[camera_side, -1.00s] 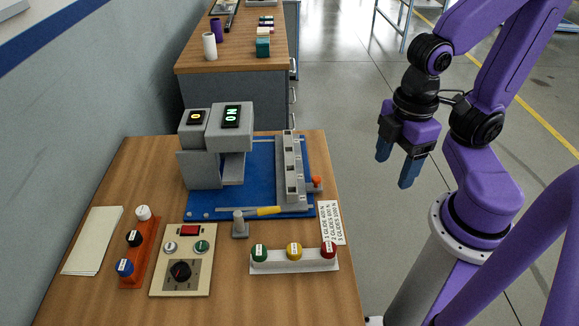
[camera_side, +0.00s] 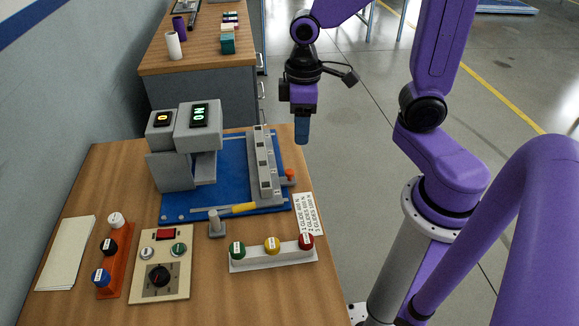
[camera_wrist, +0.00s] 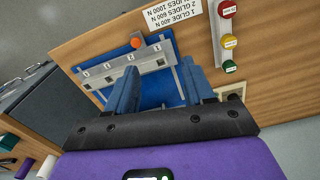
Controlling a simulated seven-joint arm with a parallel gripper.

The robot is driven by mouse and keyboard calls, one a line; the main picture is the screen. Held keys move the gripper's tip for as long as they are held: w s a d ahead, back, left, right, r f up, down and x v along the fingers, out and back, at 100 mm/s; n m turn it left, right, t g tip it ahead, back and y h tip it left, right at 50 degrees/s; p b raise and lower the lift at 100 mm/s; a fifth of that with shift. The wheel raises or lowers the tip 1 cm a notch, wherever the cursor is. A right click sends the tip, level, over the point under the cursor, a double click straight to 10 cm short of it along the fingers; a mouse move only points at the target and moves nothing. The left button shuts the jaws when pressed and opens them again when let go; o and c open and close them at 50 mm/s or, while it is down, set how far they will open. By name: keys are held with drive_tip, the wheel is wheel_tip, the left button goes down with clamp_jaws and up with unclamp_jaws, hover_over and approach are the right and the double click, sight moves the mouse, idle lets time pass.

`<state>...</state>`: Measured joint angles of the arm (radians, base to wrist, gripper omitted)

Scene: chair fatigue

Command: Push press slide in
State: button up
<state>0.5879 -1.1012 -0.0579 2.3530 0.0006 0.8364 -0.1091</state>
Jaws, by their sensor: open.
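The press is a grey block unit (camera_side: 175,168) with two lit displays on top, standing on a blue base plate (camera_side: 232,165). A long grey slide bar (camera_side: 264,170) with several square openings lies along the plate's right side. An orange knob (camera_side: 290,173) sits at its right edge. In the wrist view the bar (camera_wrist: 130,62) shows numbered marks, with the knob (camera_wrist: 136,43) beside it. My gripper (camera_side: 302,132) is raised near the table's back right edge, apart from the bar. Its blue fingers (camera_wrist: 160,88) are open and empty, and partly cover the blue plate in the wrist view.
A yellow-handled tool (camera_side: 243,208) and a small grey post (camera_side: 215,224) are at the plate's front. In front are a green-yellow-red button strip (camera_side: 253,262), a control panel (camera_side: 158,275) and an orange bottle rack (camera_side: 117,262). A label card (camera_side: 308,214) lies at right.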

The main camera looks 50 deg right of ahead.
sight(289, 171)
drive_tip(key=w+d+f+m, duration=0.1)
drive_tip(key=w+d+m, duration=0.25)
drive_tip(key=w, duration=0.25)
drive_tip(key=shift+n, duration=0.45)
wheel_tip(289, 171, down, 18)
drive_tip(key=shift+s+d+r, duration=0.15)
idle(0.4)
clamp_jaws()
